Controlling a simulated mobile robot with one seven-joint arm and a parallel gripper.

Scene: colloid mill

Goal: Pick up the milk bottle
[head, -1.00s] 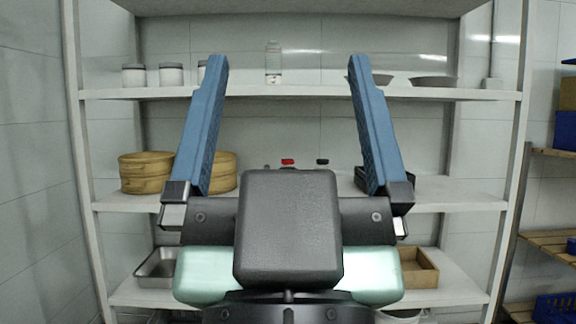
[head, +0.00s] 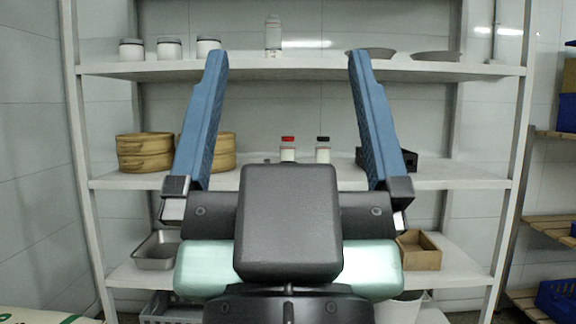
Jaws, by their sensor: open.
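A tall pale bottle (head: 273,38) stands upright on the upper shelf board, a little left of the picture's middle; it looks most like the milk bottle. Two smaller white bottles stand on the middle shelf, one with a red cap (head: 288,148) and one with a black cap (head: 323,150); their lower parts are hidden behind my gripper. My gripper (head: 287,57) has its two blue fingers wide apart, with nothing held between them. In the picture the pale bottle shows at the height of the fingertips, apart from them and beyond.
The white shelf rack (head: 440,72) fills the view. Lidded jars (head: 169,48) and shallow bowls (head: 436,56) flank the pale bottle. Bamboo steamers (head: 145,152) stand on the middle shelf; a metal tray (head: 157,250) and a cardboard box (head: 419,250) sit lower. Another rack (head: 552,225) stands right.

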